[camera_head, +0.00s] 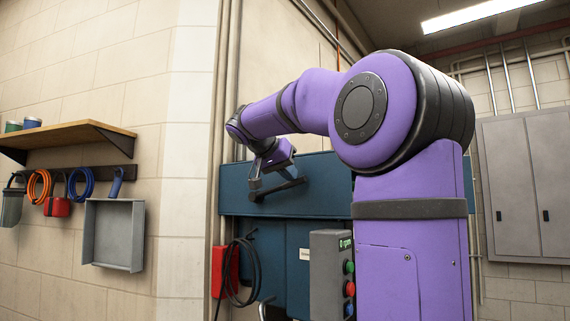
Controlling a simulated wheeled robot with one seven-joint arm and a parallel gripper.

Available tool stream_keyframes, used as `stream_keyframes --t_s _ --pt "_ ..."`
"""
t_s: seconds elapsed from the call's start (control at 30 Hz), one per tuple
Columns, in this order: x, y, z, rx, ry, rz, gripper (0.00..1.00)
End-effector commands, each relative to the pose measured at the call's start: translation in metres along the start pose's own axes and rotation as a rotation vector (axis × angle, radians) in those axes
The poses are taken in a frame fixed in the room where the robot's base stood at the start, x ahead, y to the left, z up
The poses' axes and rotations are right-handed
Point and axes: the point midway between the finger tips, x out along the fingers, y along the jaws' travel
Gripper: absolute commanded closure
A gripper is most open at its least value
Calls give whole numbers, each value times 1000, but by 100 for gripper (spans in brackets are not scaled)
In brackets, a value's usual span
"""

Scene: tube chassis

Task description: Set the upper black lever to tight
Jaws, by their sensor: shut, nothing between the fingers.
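My gripper (256,183) is at the end of my purple arm, in front of the upper blue panel (325,188), left of the picture's middle. Its fingers look closed and empty. A black bar, which looks like the upper black lever (287,188), runs from just below the fingers up to the right, near level. I cannot tell whether the fingers touch it. My wrist hides part of the area above the lever. No tight mark is readable. A small dark part (252,232) sticks out lower on the blue housing; I cannot tell if it is another lever.
A grey control box (328,270) with green, red and blue buttons stands below, beside my arm. A red box (224,271) with a looped black cable hangs at left. The left wall has a shelf (70,133), hanging tools and a grey tray (113,235). Grey cabinets (528,185) are at right.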

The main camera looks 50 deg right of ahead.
Motion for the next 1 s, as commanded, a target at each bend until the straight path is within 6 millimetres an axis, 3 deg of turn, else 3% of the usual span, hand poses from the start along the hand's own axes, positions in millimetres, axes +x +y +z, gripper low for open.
stream_keyframes --t_s 0.27,0.6,1.0 --pt "23 5 33 201 -1 -132 100" --pt "45 -3 66 413 -1 -274 100" --pt "56 -12 83 422 0 -281 100"
